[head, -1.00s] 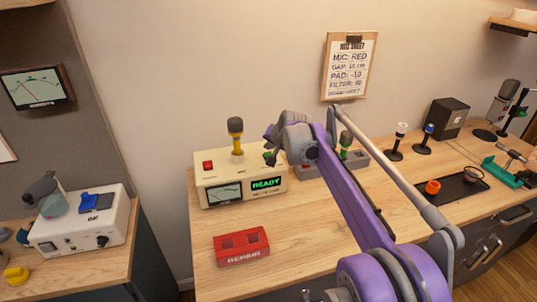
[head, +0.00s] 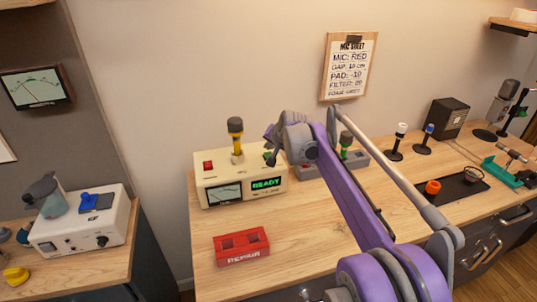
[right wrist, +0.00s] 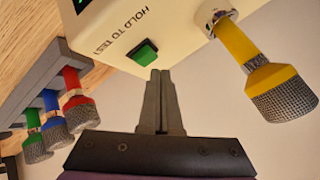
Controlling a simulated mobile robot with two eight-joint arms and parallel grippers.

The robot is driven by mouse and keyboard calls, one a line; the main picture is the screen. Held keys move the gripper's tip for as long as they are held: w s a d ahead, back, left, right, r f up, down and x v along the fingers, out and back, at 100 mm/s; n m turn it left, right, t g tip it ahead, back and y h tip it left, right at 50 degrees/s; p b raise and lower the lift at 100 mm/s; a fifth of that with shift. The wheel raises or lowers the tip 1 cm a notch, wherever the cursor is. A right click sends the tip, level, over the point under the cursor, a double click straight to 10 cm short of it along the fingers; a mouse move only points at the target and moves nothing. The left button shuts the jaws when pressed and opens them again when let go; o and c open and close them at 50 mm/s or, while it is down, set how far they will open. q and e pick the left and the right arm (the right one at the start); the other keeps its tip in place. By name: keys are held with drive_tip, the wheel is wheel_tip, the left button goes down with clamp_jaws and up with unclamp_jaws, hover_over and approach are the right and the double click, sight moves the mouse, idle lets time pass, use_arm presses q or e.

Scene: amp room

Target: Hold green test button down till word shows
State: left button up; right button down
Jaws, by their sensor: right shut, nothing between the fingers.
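The cream test box (head: 215,175) stands on the wooden bench, with a lit display (head: 267,184) reading READY in green. A microphone with a yellow body (head: 237,145) stands upright in its top. The green test button (right wrist: 147,52) shows in the right wrist view beside lettering that reads HOLD TO TEST, upside down. My right gripper (right wrist: 157,73) is shut and empty, its fingertips right at the button's edge; I cannot tell whether they press it. In the head view the right gripper (head: 271,157) is over the box's right end. My left gripper is not in view.
A red REPAIR block (head: 242,257) lies in front of the box. A grey rack (head: 314,171) with coloured microphones (right wrist: 52,118) stands just to the right of the box. A red button (head: 208,165) is on the box's left. A notice board (head: 350,68) hangs above.

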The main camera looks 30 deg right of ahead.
drive_tip(key=shift+f, duration=0.15)
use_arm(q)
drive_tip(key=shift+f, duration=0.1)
use_arm(e)
drive_tip(key=shift+f, duration=0.3)
use_arm(q)
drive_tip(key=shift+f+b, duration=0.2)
drive_tip(key=shift+b, duration=0.1)
use_arm(e)
drive_tip(key=shift+f, duration=0.5)
idle(0.5)
drive_tip(key=shift+r, duration=0.1)
idle(2.5)
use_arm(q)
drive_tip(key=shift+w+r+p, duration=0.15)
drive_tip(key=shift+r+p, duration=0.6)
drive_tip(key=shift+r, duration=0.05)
use_arm(e)
drive_tip(key=shift+r, duration=0.8)
drive_tip(key=shift+r+p, duration=1.7)
drive_tip(key=shift+r, duration=0.9)
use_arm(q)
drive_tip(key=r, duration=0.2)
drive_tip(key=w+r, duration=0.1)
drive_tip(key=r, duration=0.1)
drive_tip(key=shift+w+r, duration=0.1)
